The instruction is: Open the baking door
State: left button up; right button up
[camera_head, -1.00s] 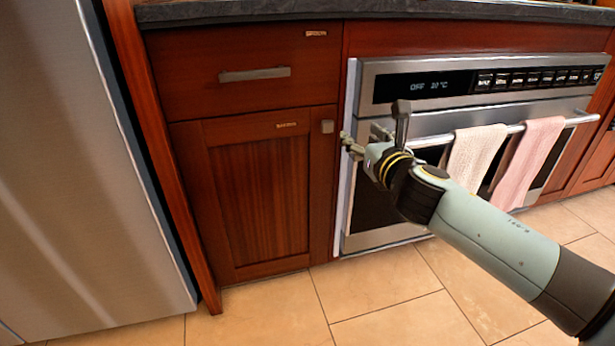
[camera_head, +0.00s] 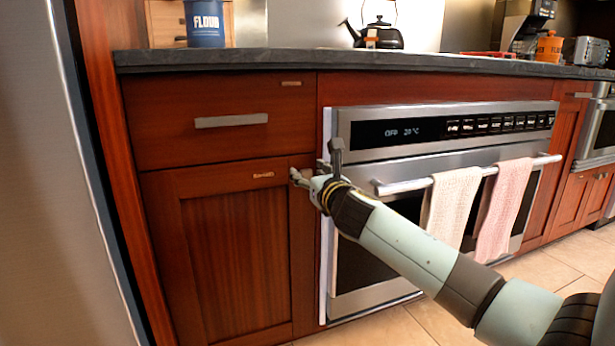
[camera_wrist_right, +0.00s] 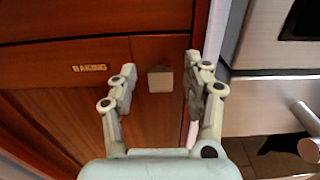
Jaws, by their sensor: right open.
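The baking door (camera_head: 235,250) is a reddish wood cabinet door below a drawer. It looks closed. Its small label (camera_head: 263,175) reads BAKING in the right wrist view (camera_wrist_right: 90,68). Its square metal knob (camera_wrist_right: 160,80) shows in the right wrist view, between the two fingers. In the head view my gripper hides the knob. My right gripper (camera_head: 303,176) is open at the door's upper right corner. In the right wrist view the fingers (camera_wrist_right: 160,68) stand on either side of the knob, with visible gaps. My left gripper is not in view.
A drawer (camera_head: 215,120) with a bar handle (camera_head: 231,120) is above the door. The oven (camera_head: 440,140) is to the right, its handle (camera_head: 405,187) jutting out beside my right arm. Two towels (camera_head: 450,205) hang on it. A steel appliance side (camera_head: 50,200) stands at left.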

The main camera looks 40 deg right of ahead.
jog(key=shift+w+d, duration=0.15)
jog(key=shift+w, duration=0.45)
grip_shut()
